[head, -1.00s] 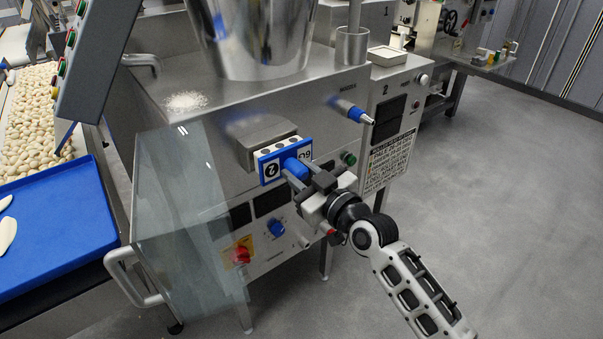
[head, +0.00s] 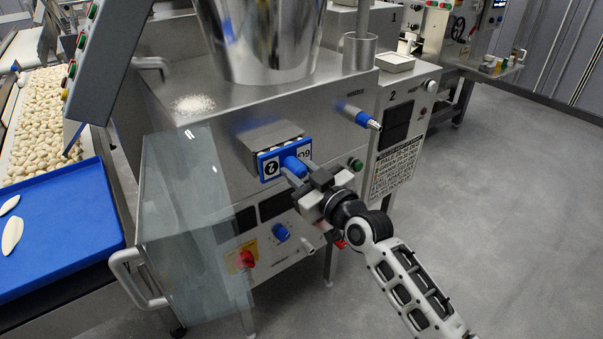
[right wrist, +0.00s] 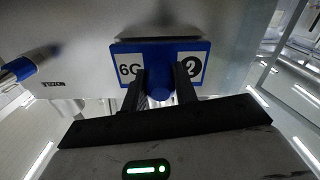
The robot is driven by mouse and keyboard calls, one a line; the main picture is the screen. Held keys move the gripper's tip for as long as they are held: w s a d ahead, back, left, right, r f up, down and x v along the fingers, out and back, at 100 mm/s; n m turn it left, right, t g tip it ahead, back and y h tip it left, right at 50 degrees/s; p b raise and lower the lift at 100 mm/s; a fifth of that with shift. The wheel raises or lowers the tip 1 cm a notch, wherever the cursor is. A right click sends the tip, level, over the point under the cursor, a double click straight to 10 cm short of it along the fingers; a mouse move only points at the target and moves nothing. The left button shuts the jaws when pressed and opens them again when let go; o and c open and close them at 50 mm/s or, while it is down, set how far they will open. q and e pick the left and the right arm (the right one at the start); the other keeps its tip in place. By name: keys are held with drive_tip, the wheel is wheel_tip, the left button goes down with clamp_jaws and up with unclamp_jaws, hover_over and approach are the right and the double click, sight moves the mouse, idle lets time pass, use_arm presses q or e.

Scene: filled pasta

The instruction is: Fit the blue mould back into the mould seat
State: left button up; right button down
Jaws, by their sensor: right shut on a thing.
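The blue mould (head: 270,166) has a blue front plate with a "2" label and a second label that I read only in part, and a round blue grip in the middle. It sits at the front of the steel mould seat (head: 262,138) on the machine; little or no gap shows between them. My right gripper (head: 300,171) is shut on the mould's grip. In the right wrist view the two fingers (right wrist: 160,82) lie either side of the grip, and the mould plate (right wrist: 191,50) looks roughly level. The inside of the seat is hidden. My left gripper is not in view.
A blue-tipped nozzle (head: 366,119) sticks out to the right of the seat. A clear guard door (head: 185,215) with a handle hangs open to the left. A blue tray (head: 60,235) lies further left. Knobs (head: 281,232) sit below. The floor at right is clear.

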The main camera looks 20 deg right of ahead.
drive_tip(key=shift+w+a+r, duration=0.1)
drive_tip(key=shift+w+a, duration=0.15)
drive_tip(key=shift+w, duration=0.45)
drive_tip(key=c, duration=1)
unclamp_jaws()
drive_tip(key=shift+f, duration=0.2)
drive_tip(key=v, duration=1.6)
drive_tip(key=shift+a+r+b, duration=0.1)
drive_tip(key=shift+r+b, duration=0.1)
drive_tip(key=shift+b, duration=0.2)
